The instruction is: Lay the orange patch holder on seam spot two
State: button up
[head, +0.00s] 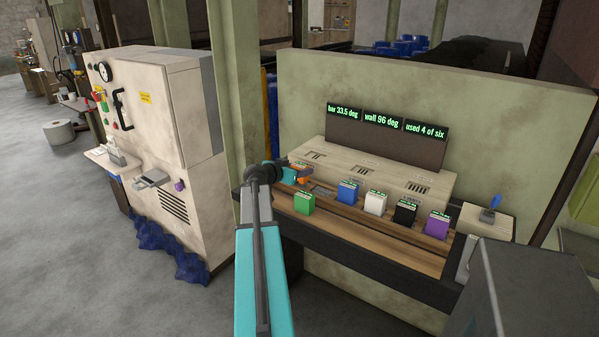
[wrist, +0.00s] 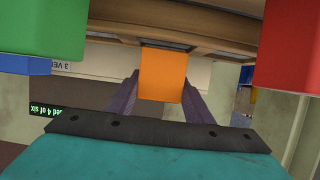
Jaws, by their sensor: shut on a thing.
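The orange patch holder (wrist: 161,73) is a plain block between the two fingers of my gripper (wrist: 160,88) in the wrist view. My gripper is shut on it. In the head view the orange holder (head: 303,179) shows small at the end of my arm, over the left part of the bench, behind the green block. Tally-marked spots show on the pale raised step, among them a three-stroke mark (head: 314,156). A dark plate (head: 321,188) lies just right of the holder. I cannot tell which spot is number two, nor whether the holder touches anything.
Green (head: 304,203), blue (head: 347,190), white (head: 375,203), black (head: 405,212) and purple (head: 437,223) blocks line the wooden bench front. A red block (wrist: 290,60) is close in the wrist view. Displays (head: 382,121) read bar 33.5 deg, wall 96 deg, used 4 of six.

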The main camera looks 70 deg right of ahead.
jog(key=shift+f, duration=0.45)
jog(key=shift+f, duration=0.1)
jog(key=o, duration=1.3)
jog(key=b+v, duration=0.2)
jog(key=v, duration=1)
jog(key=shift+r, duration=0.3)
